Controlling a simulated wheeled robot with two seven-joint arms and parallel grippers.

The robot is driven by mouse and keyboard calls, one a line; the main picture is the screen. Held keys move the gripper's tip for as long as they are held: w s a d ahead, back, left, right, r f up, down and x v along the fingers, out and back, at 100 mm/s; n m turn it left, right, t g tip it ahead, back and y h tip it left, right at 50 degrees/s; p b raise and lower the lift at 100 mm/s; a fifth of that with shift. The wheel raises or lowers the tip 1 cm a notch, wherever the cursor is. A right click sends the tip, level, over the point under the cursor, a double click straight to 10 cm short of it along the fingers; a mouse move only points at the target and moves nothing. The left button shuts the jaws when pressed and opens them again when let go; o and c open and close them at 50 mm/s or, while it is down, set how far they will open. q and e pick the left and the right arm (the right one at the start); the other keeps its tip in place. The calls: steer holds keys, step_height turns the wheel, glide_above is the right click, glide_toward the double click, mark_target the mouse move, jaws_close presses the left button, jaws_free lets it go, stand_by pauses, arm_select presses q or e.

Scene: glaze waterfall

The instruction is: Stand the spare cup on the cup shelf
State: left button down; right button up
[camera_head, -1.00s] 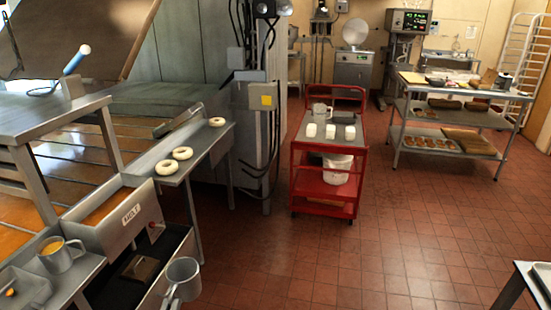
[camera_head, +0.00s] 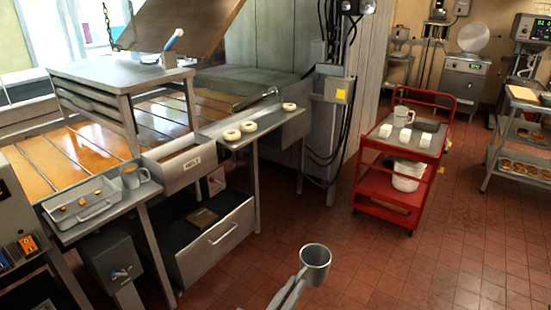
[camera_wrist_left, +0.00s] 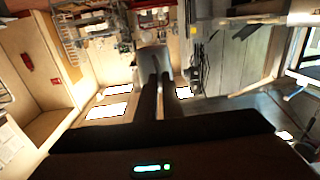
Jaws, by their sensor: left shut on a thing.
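The spare cup (camera_head: 315,262), a plain grey metal mug, is in my left gripper (camera_head: 301,274) at the bottom middle of the head view. The gripper is shut on it, at its left side, and holds it upright above the floor. In the left wrist view the cup (camera_wrist_left: 152,60) shows beyond the two dark fingers (camera_wrist_left: 162,82). I cannot tell for certain whether this is the cup shelf. My right gripper is not in view.
A shallow tray (camera_head: 82,206) holds small pieces. A steel box (camera_head: 188,166) and an open drawer (camera_head: 222,243) are right of it. Dough rings (camera_head: 232,135) lie on a narrow ledge. A red cart (camera_head: 385,190) stands right. The tiled floor between is clear.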

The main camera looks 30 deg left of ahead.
arm_select(q)
steer(key=shift+d, duration=0.45)
steer(key=shift+a, duration=0.1)
steer(key=shift+w, duration=0.1)
